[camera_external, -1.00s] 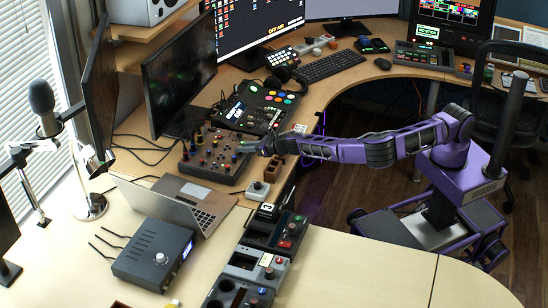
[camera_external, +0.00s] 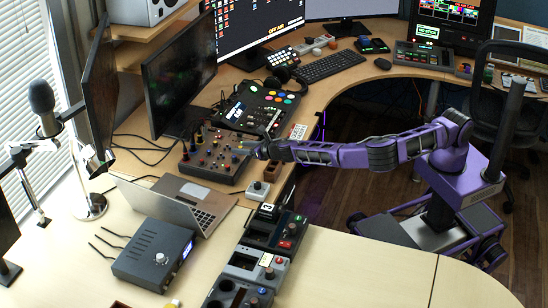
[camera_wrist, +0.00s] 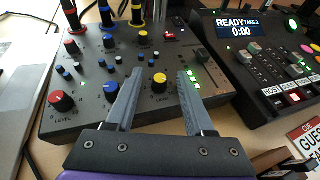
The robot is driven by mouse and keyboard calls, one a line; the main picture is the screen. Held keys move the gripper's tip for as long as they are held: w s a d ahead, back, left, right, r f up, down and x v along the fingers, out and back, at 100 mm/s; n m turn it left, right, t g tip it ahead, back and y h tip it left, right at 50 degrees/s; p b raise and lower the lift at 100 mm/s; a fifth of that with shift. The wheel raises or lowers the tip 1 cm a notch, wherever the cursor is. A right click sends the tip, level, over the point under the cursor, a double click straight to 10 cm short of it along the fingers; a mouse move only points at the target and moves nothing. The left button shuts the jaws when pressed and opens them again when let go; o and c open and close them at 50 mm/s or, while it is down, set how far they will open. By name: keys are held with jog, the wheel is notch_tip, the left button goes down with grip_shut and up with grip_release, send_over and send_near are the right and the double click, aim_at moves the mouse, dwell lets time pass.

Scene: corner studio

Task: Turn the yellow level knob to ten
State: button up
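The mixer panel (camera_external: 205,172) is a dark box of coloured knobs on the desk. In the wrist view the larger yellow knob (camera_wrist: 159,83) sits at the panel's front, right of the large red knob (camera_wrist: 62,101) with LEVEL printed beside it. My gripper (camera_wrist: 160,72) is open, with one finger on each side of the yellow knob and visible gaps on both sides. I cannot tell whether the fingertips are down at knob height. The yellow knob's scale and pointer are too small to read. In the external view my gripper (camera_external: 247,147) is over the panel's right side.
A control deck (camera_wrist: 270,75) with a READY display stands right of the panel. A slider (camera_wrist: 208,65) and green lights are close to my right finger. Smaller knobs and upright coloured plugs crowd the panel's far side. An open laptop (camera_external: 190,203) is in front of it.

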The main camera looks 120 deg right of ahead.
jog(key=p+v, duration=0.1)
jog(key=v, duration=1.6)
jog(key=shift+a+r+p, duration=0.15)
jog(key=shift+r+p, duration=0.05)
jog(key=shift+p, duration=0.2)
